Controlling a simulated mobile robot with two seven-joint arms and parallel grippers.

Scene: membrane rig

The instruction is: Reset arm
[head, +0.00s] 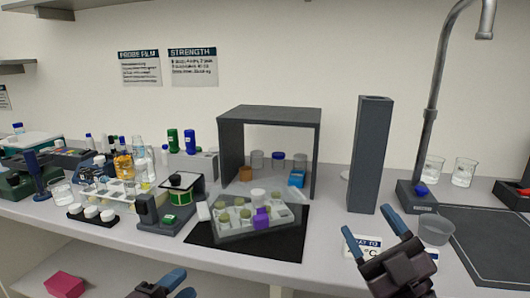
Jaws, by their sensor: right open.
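My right gripper (366,225) is raised in front of the bench's right part, open, with nothing between its blue fingertips. It overlaps a small white label card in the picture. My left gripper (184,282) is at the bottom edge, in front of the bench, and partly cut off by the frame. Its blue fingers show, but their gap is not clear. Nothing is seen held in it.
A clear tray (236,233) with vials and a purple block sits on a black mat (285,248). A dark shelf frame (270,113), a tall grey column (370,155) and a tap (432,110) stand behind. Crowded glassware and instruments fill the left. A glass bowl (436,231) stands right.

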